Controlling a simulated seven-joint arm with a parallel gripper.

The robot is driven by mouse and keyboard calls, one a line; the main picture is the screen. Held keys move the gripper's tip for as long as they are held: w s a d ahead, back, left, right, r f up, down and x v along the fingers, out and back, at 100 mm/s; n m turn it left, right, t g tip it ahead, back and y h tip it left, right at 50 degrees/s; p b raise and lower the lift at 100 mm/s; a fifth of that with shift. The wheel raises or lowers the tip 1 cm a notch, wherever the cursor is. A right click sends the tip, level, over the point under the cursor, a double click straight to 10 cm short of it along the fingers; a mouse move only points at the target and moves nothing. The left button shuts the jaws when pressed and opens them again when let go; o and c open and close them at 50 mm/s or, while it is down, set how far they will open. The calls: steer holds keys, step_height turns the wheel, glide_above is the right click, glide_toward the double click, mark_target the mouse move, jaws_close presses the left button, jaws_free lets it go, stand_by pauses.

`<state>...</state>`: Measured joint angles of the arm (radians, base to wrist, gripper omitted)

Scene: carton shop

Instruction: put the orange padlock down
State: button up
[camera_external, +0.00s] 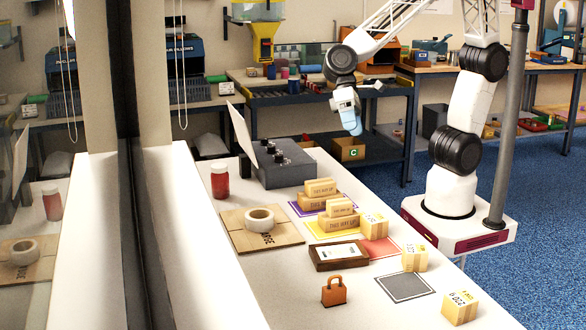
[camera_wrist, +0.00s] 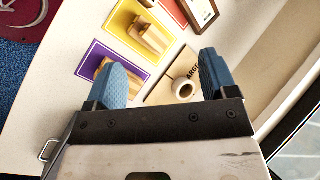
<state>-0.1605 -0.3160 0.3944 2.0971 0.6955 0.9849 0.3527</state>
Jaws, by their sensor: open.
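The orange padlock (camera_external: 334,291) stands upright on the white table near its front edge in the external view, with its shackle on top. Nothing touches it. It does not show in the wrist view. My gripper (camera_external: 349,115) is raised high above the far end of the table, well away from the padlock. In the wrist view its two blue fingers (camera_wrist: 160,82) are spread wide with nothing between them.
A tape roll (camera_external: 259,219) lies on a flat carton (camera_external: 284,235). Wooden blocks stand on purple (camera_external: 297,209) and yellow mats (camera_external: 316,230). A framed tray (camera_external: 322,264), grey mat (camera_external: 404,288), printed cubes (camera_external: 460,307) and a red jar (camera_external: 220,180) are around. The front-left tabletop is clear.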

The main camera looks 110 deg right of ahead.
steer(key=s+d+r+n+t+h, duration=0.2)
steer(key=s+d+n+h, duration=0.4)
steer(key=s+d, duration=1.2)
steer(key=s, duration=0.3)
steer(key=shift+r+n+h, duration=0.2)
steer(key=shift+n+h, duration=0.1)
steer(key=shift+h, duration=0.1)
